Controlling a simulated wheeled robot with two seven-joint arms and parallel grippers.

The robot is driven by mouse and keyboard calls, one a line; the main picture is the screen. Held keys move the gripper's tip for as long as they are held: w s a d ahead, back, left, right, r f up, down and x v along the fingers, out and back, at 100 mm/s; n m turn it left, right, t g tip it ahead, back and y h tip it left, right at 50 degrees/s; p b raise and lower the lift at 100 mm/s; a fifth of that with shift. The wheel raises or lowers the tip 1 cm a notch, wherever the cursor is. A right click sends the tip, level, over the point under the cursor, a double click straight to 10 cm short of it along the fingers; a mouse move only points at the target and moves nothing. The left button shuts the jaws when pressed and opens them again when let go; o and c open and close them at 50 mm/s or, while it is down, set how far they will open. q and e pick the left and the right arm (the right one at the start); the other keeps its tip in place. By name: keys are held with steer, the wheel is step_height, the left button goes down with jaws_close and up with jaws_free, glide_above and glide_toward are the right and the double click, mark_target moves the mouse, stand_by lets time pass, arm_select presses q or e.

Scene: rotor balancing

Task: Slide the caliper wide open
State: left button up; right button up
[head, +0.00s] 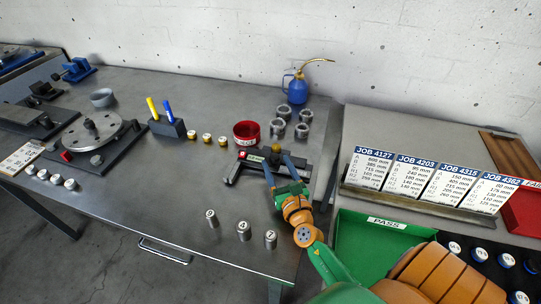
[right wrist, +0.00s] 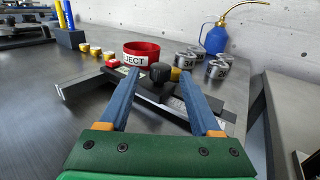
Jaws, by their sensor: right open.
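The caliper (head: 238,170) is a dark, flat tool with a jaw reaching toward the front left, a small red part and a black knob (head: 276,148). It lies on the grey bench, and its body also shows in the right wrist view (right wrist: 152,92). My right gripper (head: 274,163) is open over the caliper. In the right wrist view its two blue fingers (right wrist: 160,80) stand on either side of the black knob, with a gap to each. I cannot tell how far the caliper is slid open, as the fingers hide part of it. My left gripper is not in view.
A red REJECT ring bin (head: 246,133) stands just behind the caliper. Several grey metal rings (head: 284,111) and a blue oil can (head: 298,90) are behind right. Three numbered cylinders (head: 243,231) stand in front. A job card rack (head: 410,198) and green PASS tray (head: 375,238) are at right.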

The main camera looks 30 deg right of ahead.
mark_target(273, 155)
steer(key=x, duration=0.6)
steer(key=shift+w+b, duration=0.1)
steer(key=shift+b, duration=0.2)
steer(key=shift+r, duration=0.1)
jaws_close()
stand_by(0.9)
